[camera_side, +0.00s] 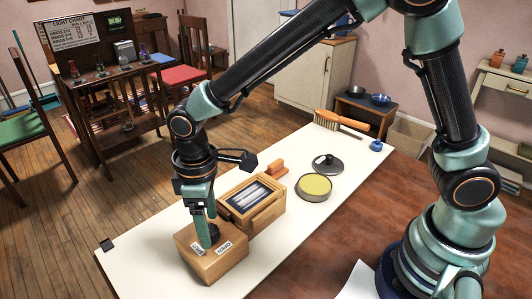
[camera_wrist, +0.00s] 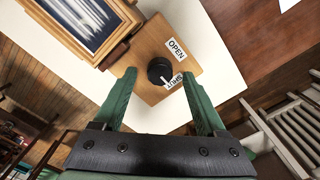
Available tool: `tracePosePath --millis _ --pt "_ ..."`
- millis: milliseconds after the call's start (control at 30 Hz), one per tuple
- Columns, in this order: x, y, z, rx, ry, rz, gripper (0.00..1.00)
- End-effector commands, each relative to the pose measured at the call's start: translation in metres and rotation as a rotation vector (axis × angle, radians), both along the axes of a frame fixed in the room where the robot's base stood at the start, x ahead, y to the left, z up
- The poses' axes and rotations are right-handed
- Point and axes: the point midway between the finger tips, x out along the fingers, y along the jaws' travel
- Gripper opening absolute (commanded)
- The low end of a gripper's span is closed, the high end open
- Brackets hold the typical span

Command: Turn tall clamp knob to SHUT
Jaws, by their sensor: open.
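The tall clamp knob (camera_wrist: 159,69) is black and stands on a wooden block (camera_side: 205,265). In the side view the knob (camera_side: 213,232) is partly behind my fingers. White labels on the block read OPEN (camera_wrist: 177,49) and SHUT (camera_wrist: 174,81). A pale pointer mark shows at the knob's lower-right edge, towards the SHUT label. My gripper (camera_wrist: 158,75) is open, with one green finger on each side of the knob and gaps showing in the wrist view. In the side view my gripper (camera_side: 206,232) reaches down to the block. Finger contact cannot be told.
A wooden framed box (camera_side: 254,202) stands close behind the block. A round yellow-topped tin (camera_side: 314,187), a dark lid (camera_side: 328,164), an orange-brown block (camera_side: 278,169) and a brush (camera_side: 341,122) lie farther back on the white mat (camera_side: 150,250).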

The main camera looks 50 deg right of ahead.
Motion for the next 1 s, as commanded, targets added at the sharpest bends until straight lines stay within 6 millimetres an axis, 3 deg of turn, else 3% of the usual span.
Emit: tracePosePath --millis 400,533,733,1000 --pt "0.001 0.001 0.081 0.003 -0.005 0.0 0.74" --pt "0.001 0.0 0.1 0.002 -0.004 0.0 0.74" --pt "0.0 0.0 0.113 0.001 -0.001 0.0 0.74" --pt "0.0 0.0 0.113 0.001 -0.001 0.0 0.74"
